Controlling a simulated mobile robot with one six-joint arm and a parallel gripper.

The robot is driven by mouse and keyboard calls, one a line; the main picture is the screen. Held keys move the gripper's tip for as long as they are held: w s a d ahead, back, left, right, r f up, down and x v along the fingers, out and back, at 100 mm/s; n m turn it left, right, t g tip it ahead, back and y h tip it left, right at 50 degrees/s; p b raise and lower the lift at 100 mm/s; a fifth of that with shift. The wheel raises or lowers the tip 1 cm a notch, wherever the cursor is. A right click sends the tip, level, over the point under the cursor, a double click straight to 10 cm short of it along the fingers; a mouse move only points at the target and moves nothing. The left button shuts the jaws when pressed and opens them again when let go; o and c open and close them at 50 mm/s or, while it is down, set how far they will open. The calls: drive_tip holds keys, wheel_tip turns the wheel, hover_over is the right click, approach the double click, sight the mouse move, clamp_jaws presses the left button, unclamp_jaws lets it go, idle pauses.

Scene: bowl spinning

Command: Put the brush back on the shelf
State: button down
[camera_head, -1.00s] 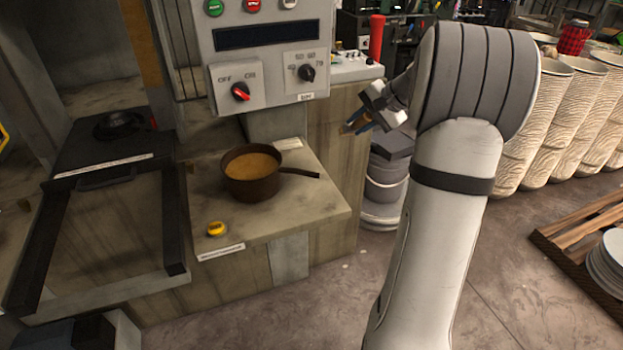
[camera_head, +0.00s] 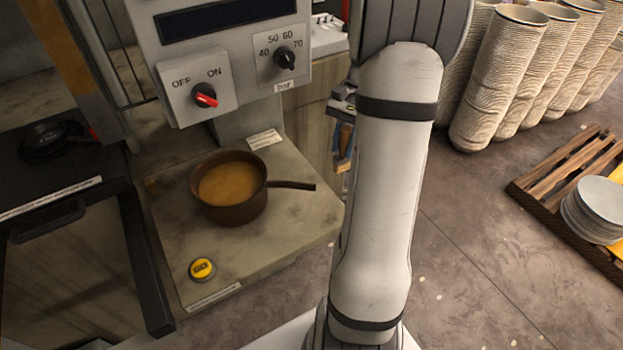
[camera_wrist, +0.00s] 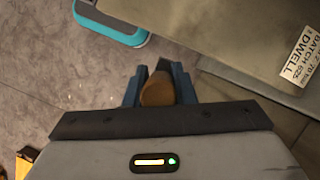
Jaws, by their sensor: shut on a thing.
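My gripper (camera_wrist: 157,92) is shut on the brush, whose brown wooden end (camera_wrist: 157,89) shows between the blue fingers in the wrist view. The rest of the brush is hidden or cannot be made out. In the head view my gripper (camera_head: 343,158) is mostly behind my arm, just right of the worktop with the pot. A brown part of the brush (camera_head: 345,137) shows there beside the blue fingers. I cannot make out a shelf clearly in either view.
A brown pot (camera_head: 243,205) of orange liquid stands on the worktop (camera_head: 290,240), its handle pointing right. A yellow button (camera_head: 202,269) is in front of it. A control panel (camera_head: 235,60) hangs above. Stacked plates (camera_head: 597,210) lie on a pallet at right. Floor between is open.

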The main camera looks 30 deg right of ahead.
drive_tip(key=s+a, duration=0.2)
drive_tip(key=a, duration=0.1)
drive_tip(key=s+a+p, duration=0.1)
drive_tip(key=s+a, duration=0.1)
drive_tip(key=a, duration=0.2)
drive_tip(key=s+a, duration=0.2)
drive_tip(key=a, duration=0.2)
drive_tip(key=shift+r, duration=0.1)
drive_tip(key=shift+w+d+f, duration=0.15)
drive_tip(key=shift+f, duration=0.25)
drive_tip(key=shift+f, duration=0.1)
drive_tip(key=c, duration=1.2)
unclamp_jaws()
drive_tip(key=v, duration=1.2)
drive_tip(key=s+a+f+n+t+h, duration=0.1)
drive_tip(key=s+a+n+t+h, duration=0.1)
drive_tip(key=a+n, duration=0.4)
drive_tip(key=s+a+f+n+t+h, duration=0.1)
drive_tip(key=s+a+n+t+h, duration=0.1)
drive_tip(key=s+a+n, duration=0.3)
drive_tip(key=a+n+t, duration=0.1)
drive_tip(key=a, duration=0.2)
drive_tip(key=shift+s+a, duration=0.2)
drive_tip(key=shift+s, duration=0.05)
